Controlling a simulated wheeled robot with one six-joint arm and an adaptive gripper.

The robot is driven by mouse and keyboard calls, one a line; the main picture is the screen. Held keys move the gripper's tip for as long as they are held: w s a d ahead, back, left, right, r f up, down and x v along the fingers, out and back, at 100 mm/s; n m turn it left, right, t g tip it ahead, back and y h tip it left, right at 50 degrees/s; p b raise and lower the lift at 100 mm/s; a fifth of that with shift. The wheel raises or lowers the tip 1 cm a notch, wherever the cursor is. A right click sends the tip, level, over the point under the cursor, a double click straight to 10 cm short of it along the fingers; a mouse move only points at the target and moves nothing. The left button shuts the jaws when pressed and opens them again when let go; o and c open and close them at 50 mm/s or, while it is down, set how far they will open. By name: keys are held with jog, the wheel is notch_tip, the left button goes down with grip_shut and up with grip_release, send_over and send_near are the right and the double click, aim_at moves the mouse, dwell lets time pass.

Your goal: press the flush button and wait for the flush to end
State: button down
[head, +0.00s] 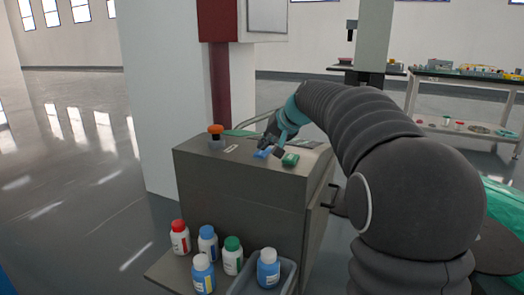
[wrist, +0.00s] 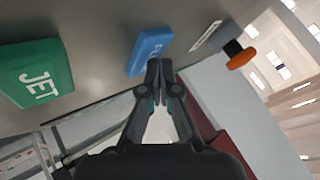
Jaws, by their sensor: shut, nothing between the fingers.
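The flush button is a blue block with partly hidden white lettering, on top of the grey cabinet (head: 240,185). The blue button (head: 262,153) shows just below my gripper in the head view, and also in the wrist view (wrist: 150,50). My gripper (head: 270,146) is shut and empty, its tips at the near end of the blue button in the wrist view (wrist: 161,68). I cannot tell whether the tips touch the button. A green button marked JET (wrist: 36,76) sits beside it, also seen in the head view (head: 290,159).
An orange-topped knob (head: 216,132) stands on the cabinet top at the left, with a pale label (head: 231,148) near it. Several capped bottles (head: 207,246) stand on a low shelf in front, one in a grey bin (head: 286,276). A white column (head: 160,100) rises behind.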

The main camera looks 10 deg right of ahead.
aim_at(265, 151)
jog(key=shift+r+p, duration=0.75)
jog(key=shift+r, duration=0.1)
notch_tip(265, 151, up, 5)
jog(key=p, duration=0.4)
dwell(0.3)
